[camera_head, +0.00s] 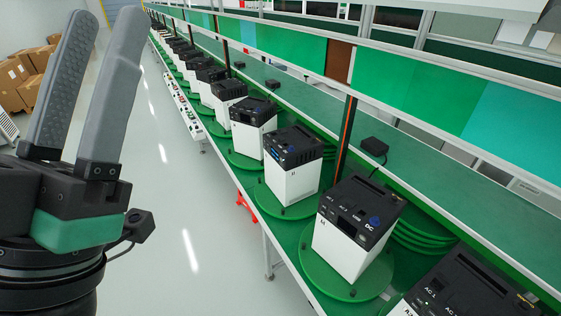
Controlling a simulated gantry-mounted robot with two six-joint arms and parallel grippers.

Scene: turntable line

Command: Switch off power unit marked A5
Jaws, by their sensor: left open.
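A row of white power units with black tops runs along the line on green turntables. The nearest unit (455,287) is cut off at the bottom right. The unit behind it (340,247) shows a DC label and a blue connector on top, and a small mark on its front too small to read. Further units (292,182) and (252,137) recede to the upper left. I cannot tell which one is A5. My left gripper (105,22) is open and empty at the left, over the floor, away from the units. My right gripper is not in view.
A green workbench (290,98) with a shelf and coloured panels (285,45) lies behind the units. Black upright posts (345,135) stand between units. Cardboard boxes (25,75) are stacked at the far left.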

